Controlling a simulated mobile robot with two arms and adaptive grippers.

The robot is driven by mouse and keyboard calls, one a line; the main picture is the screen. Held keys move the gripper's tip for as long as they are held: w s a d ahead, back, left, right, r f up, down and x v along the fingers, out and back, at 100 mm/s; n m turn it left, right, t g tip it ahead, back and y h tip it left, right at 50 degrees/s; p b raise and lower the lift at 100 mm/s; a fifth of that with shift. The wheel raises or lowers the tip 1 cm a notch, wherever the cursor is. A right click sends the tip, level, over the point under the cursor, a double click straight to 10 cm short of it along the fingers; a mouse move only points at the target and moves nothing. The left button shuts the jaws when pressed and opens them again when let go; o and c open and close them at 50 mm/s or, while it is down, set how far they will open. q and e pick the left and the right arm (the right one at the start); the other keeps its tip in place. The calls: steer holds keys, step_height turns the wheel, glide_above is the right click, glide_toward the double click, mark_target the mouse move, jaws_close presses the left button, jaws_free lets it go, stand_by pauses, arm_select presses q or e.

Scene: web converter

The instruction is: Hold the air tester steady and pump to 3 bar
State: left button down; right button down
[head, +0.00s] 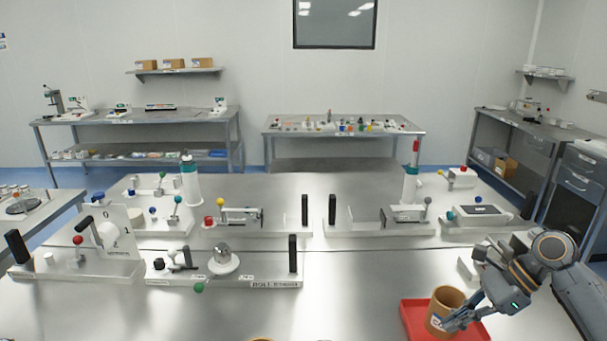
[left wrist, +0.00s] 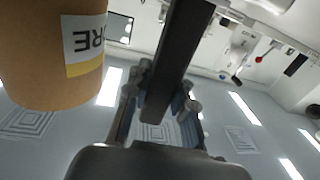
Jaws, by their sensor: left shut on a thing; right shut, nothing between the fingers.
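I cannot tell for certain which fixture is the air tester. Fixtures with black upright handles stand on the steel table, among them a left one (head: 228,221) and a right one (head: 395,217). My right gripper (head: 460,318) is shut and empty, beside or in front of another labelled brown cylinder (head: 440,302); touching is unclear.
That second cylinder stands in a red tray (head: 412,318). A fixture labelled ROLL STAND (head: 270,284) is at front centre, and a fixture with a white numbered plate (head: 122,222) at left. Bare steel (head: 350,290) lies between the roll stand and tray. Benches stand behind.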

arm_select(q)
steer(key=shift+a+p, duration=0.1)
steer(key=shift+p, duration=0.4)
steer(key=c, duration=1.1)
jaws_free()
steer(key=shift+w+r, duration=0.1)
steer(key=shift+o, duration=0.2)
steer(key=s+d, duration=0.1)
steer(key=s, duration=1.1)
steer(key=shift+d, duration=0.15)
